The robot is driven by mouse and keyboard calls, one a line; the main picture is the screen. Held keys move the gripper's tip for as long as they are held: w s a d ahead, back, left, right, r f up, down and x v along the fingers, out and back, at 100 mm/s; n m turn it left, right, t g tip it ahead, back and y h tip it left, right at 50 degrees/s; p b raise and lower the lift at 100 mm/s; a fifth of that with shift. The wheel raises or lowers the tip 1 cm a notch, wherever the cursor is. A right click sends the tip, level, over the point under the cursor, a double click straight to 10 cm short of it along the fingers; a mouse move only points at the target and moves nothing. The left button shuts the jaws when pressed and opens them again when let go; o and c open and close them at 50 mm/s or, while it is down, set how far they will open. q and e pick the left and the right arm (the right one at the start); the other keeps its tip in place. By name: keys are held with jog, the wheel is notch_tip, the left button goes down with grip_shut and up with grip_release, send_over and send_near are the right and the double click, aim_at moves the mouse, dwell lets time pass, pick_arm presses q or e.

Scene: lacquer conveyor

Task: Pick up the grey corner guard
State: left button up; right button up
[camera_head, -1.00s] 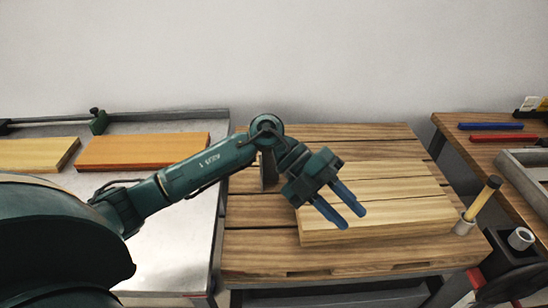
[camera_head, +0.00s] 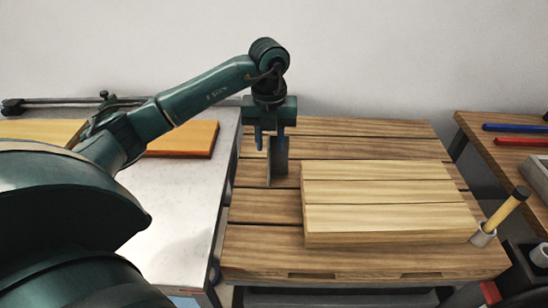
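The grey corner guard (camera_head: 278,173) stands upright on the slatted wooden table, left of the stack of pale boards. My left gripper (camera_head: 270,142) points down at its upper part. Its two blue fingers are apart, one left of the guard and one overlapping its upper right side in this view. The gripper looks open; I cannot tell whether either finger touches the guard. The gripper hides the guard's top. My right gripper is not in view.
Pale boards (camera_head: 385,200) lie just right of the guard. A yellow-handled tool (camera_head: 506,209) stands in a grey cup at the table's right corner. A metal table (camera_head: 180,200) with an orange board (camera_head: 185,140) is at left. The table's front left is clear.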

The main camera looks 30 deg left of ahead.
aim_at(278, 162)
pick_arm(q)
jog(key=shift+s+a+f+p, duration=0.1)
jog(key=shift+f+p, duration=0.15)
jog(key=shift+f, duration=1.15)
jog(key=shift+a+f+p, duration=0.1)
jog(key=shift+f+p, duration=0.1)
jog(key=shift+f, duration=1.15)
jog(key=shift+c, duration=0.4)
grip_shut()
